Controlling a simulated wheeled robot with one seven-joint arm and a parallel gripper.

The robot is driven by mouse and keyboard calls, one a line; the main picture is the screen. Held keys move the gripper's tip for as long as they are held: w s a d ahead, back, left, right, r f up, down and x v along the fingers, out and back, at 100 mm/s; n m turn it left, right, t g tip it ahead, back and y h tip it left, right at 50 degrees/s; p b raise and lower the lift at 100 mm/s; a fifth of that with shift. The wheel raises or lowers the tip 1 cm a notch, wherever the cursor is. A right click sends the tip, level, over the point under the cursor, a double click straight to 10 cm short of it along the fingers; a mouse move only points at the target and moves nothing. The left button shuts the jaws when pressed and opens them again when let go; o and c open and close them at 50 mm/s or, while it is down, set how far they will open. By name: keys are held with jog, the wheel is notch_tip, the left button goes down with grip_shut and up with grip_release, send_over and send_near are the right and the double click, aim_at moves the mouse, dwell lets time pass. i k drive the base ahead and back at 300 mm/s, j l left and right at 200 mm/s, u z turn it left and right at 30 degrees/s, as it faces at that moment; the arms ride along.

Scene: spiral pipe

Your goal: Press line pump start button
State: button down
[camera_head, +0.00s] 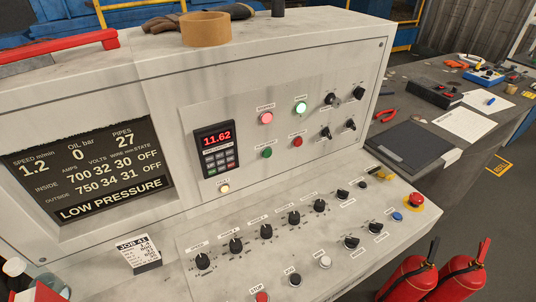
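A grey control console with a sloped desk fills the view. Its upright panel carries a lit pinkish-red button (266,118), a lit green button (300,108), a dark green button (266,152) and a dark red button (296,141). Their small labels are too blurred to read, so I cannot tell which one is the line pump start button. A screen (88,168) at left reads "OIL bar 0" and "LOW PRESSURE". My gripper is not in view.
The desk holds several black knobs (265,232), a red STOP button (262,297), a white button (325,261), a blue button (397,216) and a red mushroom button (416,201). A job card (138,252) stands at left. Red extinguishers (462,277) stand at lower right.

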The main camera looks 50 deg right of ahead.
aim_at(267, 152)
jog(key=l+z, duration=1.1)
